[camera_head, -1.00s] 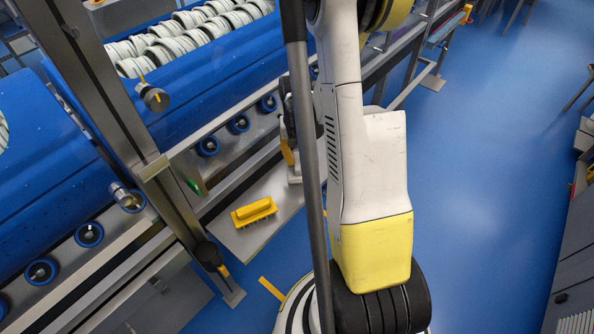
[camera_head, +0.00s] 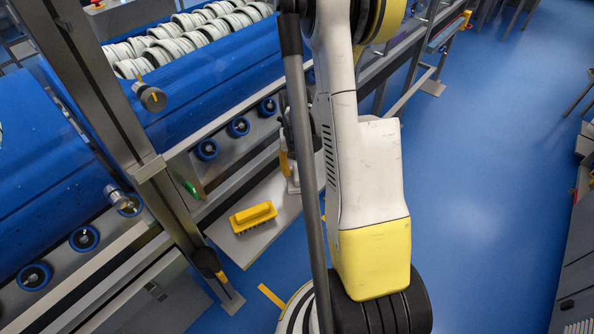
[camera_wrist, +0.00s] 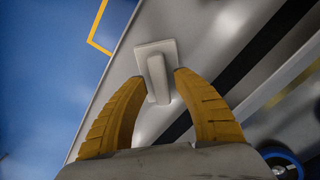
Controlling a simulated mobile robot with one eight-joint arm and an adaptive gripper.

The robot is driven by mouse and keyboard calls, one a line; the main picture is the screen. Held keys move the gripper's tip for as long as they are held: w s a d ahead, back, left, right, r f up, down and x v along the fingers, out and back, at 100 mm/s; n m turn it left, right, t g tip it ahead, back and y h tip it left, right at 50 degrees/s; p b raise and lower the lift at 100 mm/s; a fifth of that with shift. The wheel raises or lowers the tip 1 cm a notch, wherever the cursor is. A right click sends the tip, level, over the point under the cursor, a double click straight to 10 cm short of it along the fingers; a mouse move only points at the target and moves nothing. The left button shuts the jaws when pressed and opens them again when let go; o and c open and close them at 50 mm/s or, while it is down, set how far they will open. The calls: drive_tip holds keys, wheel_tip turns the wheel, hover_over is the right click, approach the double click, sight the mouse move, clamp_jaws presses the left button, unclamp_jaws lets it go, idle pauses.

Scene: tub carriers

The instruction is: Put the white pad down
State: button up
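The white pad (camera_wrist: 157,66) shows in the wrist view as a squarish plate with a raised bar-like handle. My gripper (camera_wrist: 160,77) has its two yellow fingers close on either side of that handle, and it looks shut on it. In the head view, the pad (camera_head: 293,185) is small and partly hidden by my arm, below a yellow finger. It is over the far right part of the grey shelf. I cannot tell whether its underside touches the shelf.
A yellow brush (camera_head: 253,216) lies on the grey shelf (camera_head: 243,250), left of the pad. A metal post (camera_head: 170,190) and blue tub rollers (camera_head: 239,127) stand at the left. Blue floor (camera_head: 470,230) is open at the right.

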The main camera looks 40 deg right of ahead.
sight(296, 172)
wheel_tip(296, 172, up, 12)
drive_tip(key=p, duration=0.5)
drive_tip(key=a+r+n+t, duration=0.3)
drive_tip(key=a+r, duration=0.8)
drive_tip(key=a, duration=0.1)
drive_tip(key=s+a+r+n+t, duration=0.2)
drive_tip(key=a+r, duration=0.1)
drive_tip(key=a, duration=0.3)
drive_tip(key=s+a+r+n+t, duration=0.2)
drive_tip(key=s+a+r+n, duration=0.1)
drive_tip(key=a, duration=0.4)
drive_tip(key=shift+s+a+r, duration=0.15)
drive_tip(key=shift+s+r, duration=0.2)
drive_tip(key=shift+r, duration=0.3)
